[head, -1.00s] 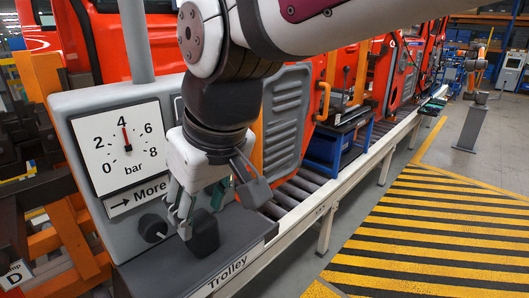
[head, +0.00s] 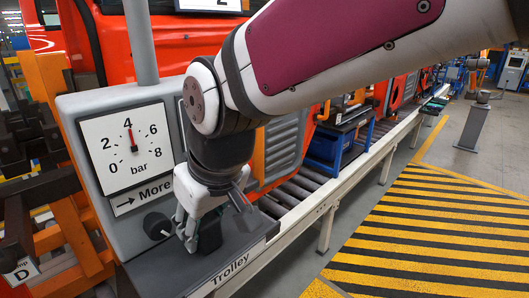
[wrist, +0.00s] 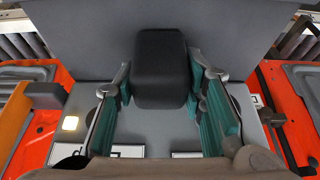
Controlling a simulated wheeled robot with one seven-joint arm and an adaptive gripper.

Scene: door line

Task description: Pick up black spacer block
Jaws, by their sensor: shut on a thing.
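The black spacer block (head: 210,234) is on the dark grey ledge in front of the gauge panel, beside the black knob. My gripper (head: 203,240) reaches down over it from above, and its fingers are shut on the block's sides. In the wrist view the block (wrist: 161,68) sits between the two teal-padded fingers of my gripper (wrist: 163,88). The fingers and palm partly hide the block in the head view. I cannot tell whether its underside still touches the ledge.
The gauge panel (head: 95,130) with a black knob (head: 157,226) stands close to the left of my gripper. The ledge's front edge carries a Trolley label (head: 230,268). A roller conveyor (head: 300,190) runs away to the right. The striped floor (head: 430,230) is clear.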

